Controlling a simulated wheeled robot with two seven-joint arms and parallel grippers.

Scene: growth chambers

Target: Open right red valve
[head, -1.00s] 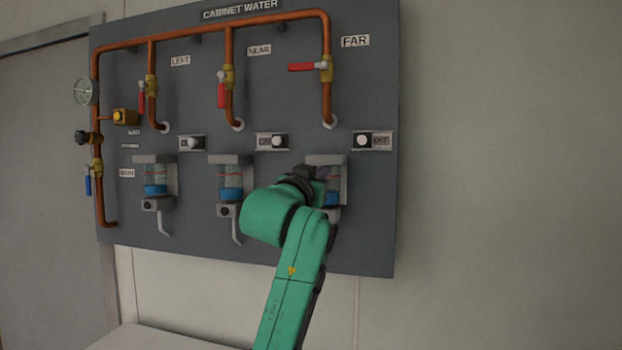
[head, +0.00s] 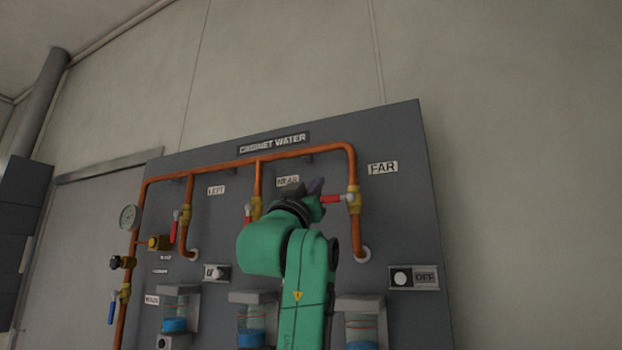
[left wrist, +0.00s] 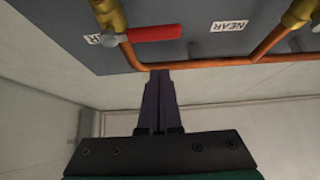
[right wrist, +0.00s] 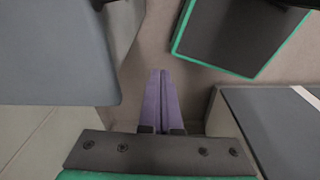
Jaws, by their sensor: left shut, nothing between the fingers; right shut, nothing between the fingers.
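The right red valve is the one by the FAR label. Its red handle (head: 330,199) lies level, pointing left from the yellow valve body (head: 353,199) on the copper pipe. The handle also shows in the left wrist view (left wrist: 158,34), upside down. My left gripper (head: 317,186) is at the left end of this handle in the head view, partly hidden by my arm. In the left wrist view its purple fingers (left wrist: 160,74) are shut and empty, apart from the handle in the picture. My right gripper (right wrist: 161,73) is shut and empty, away from the panel.
The grey CABINET WATER panel (head: 400,230) carries the copper pipe (head: 205,168). The LEFT red handle (head: 175,227) and NEAR red handle (head: 248,213) hang down. Switches and blue-filled bottles sit below. The wall (head: 530,200) right of the panel is clear.

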